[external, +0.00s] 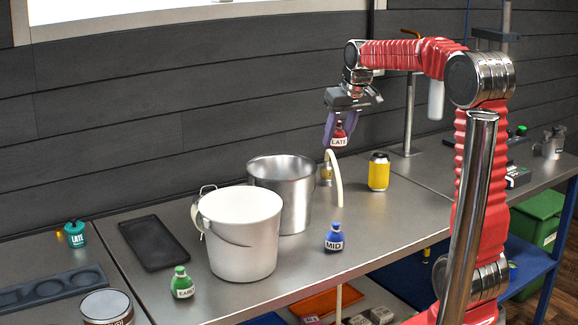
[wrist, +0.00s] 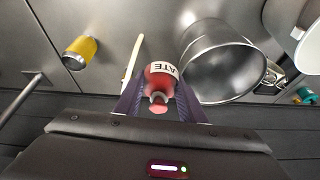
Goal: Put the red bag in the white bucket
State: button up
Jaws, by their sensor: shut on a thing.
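The small red bag (external: 339,135) has a white label that reads LATE. My gripper (external: 338,132) is shut on it and holds it in the air above the bench, to the right of the steel pot. In the wrist view the red bag (wrist: 161,84) sits between the two purple fingers of my gripper (wrist: 160,104). The white bucket (external: 240,240) stands upright on the bench, left of and in front of the steel pot. In the wrist view only a part of the white bucket (wrist: 311,45) shows at the right edge.
A steel pot (external: 283,180) stands between my gripper and the bucket. A blue MID bag (external: 334,238), a green EARLY bag (external: 182,283), a yellow can (external: 379,172) and a black tray (external: 153,242) are on the bench. A pale curved tube (external: 336,180) rises below my gripper.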

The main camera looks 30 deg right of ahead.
jog(key=a, duration=1.9)
send_near(235, 209)
notch_tip(235, 209, up, 5)
jog(key=s+a, duration=0.2)
jog(key=a, duration=0.1)
jog(key=f, duration=1.1)
jog(key=shift+w+d, duration=0.15)
jog(key=shift+w, duration=0.05)
jog(key=shift+f, duration=3.15)
jog(key=shift+f, duration=1.9)
